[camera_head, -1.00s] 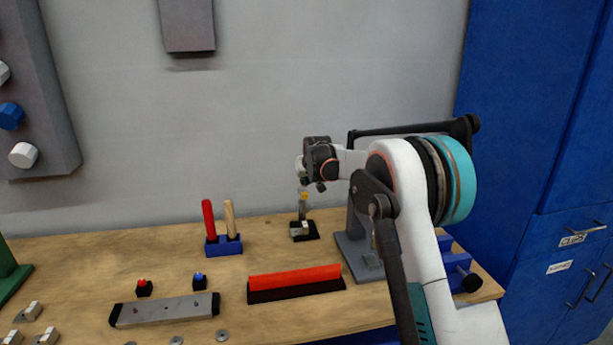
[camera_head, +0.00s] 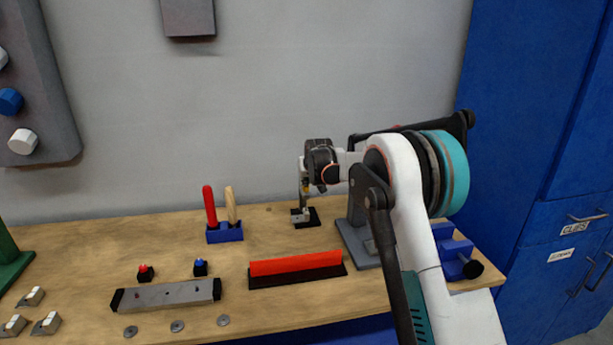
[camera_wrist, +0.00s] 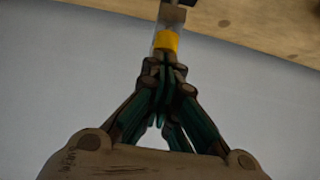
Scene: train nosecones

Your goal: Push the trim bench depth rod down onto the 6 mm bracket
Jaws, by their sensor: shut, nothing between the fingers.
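The trim bench depth rod shows as a yellow part (camera_head: 305,188) on a thin grey upright (camera_head: 304,203) at the back of the bench. The upright stands on a black pad (camera_head: 314,218), with a small light block (camera_head: 299,217), perhaps the bracket, at its foot. My gripper (camera_wrist: 164,78) is shut and empty. In the wrist view its fingertips are at the yellow part (camera_wrist: 166,41), seemingly touching or very close. In the head view my wrist is right above the rod and hides its upper end. The gap between rod and bracket cannot be made out.
A grey stand (camera_head: 360,240) is close right of the rod, under my arm. A blue holder (camera_head: 225,233) with two handled tools is to the left. A red-topped bar (camera_head: 296,264) lies in front. The wall is close behind.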

